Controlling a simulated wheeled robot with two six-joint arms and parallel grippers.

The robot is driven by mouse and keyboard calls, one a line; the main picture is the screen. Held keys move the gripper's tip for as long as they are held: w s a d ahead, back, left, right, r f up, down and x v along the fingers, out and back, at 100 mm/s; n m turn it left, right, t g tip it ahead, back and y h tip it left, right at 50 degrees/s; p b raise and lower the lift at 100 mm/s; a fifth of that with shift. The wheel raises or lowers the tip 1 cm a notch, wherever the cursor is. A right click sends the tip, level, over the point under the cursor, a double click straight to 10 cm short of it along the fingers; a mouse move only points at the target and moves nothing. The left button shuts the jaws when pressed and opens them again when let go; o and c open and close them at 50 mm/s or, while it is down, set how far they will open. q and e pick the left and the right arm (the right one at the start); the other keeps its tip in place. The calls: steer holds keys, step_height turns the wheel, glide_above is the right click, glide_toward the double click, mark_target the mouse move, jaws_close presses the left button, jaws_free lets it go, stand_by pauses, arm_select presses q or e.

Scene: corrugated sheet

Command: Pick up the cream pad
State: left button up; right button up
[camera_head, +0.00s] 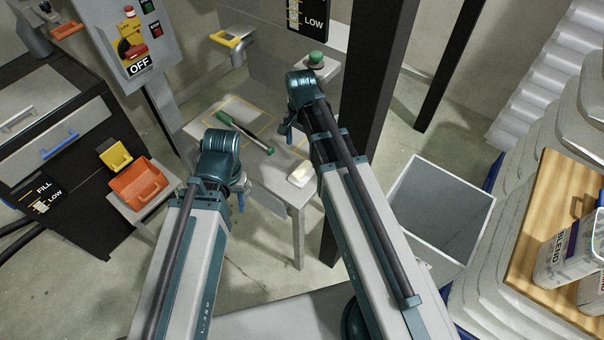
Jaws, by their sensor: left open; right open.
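The cream pad (300,175) is a small pale block lying on the right front part of the grey table (270,172). My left gripper (242,202) is open and small in view, left of the pad and near the table's front edge, partly hidden by its own arm. My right gripper (286,131) is open, above and slightly left of the pad in the picture, also partly hidden by its wrist. Neither gripper touches the pad.
A green-handled tool (245,132) lies on the table's marked area. A dark post (367,125) stands right of the table. An open grey bin (440,210) is further right. An orange tray (139,183) and control box (130,40) are on the left.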

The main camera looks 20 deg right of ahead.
mark_target(302, 167)
step_height(302, 167, down, 8)
steer(key=b, duration=0.7)
steer(key=shift+r, duration=0.15)
step_height(302, 167, down, 5)
steer(key=b, duration=0.5)
steer(key=shift+d+f, duration=0.15)
steer(key=shift+f, duration=0.05)
steer(key=shift+r, duration=0.1)
steer(key=c, duration=1.3)
step_height(302, 167, up, 10)
steer(key=p, duration=1)
steer(key=shift+r, duration=0.1)
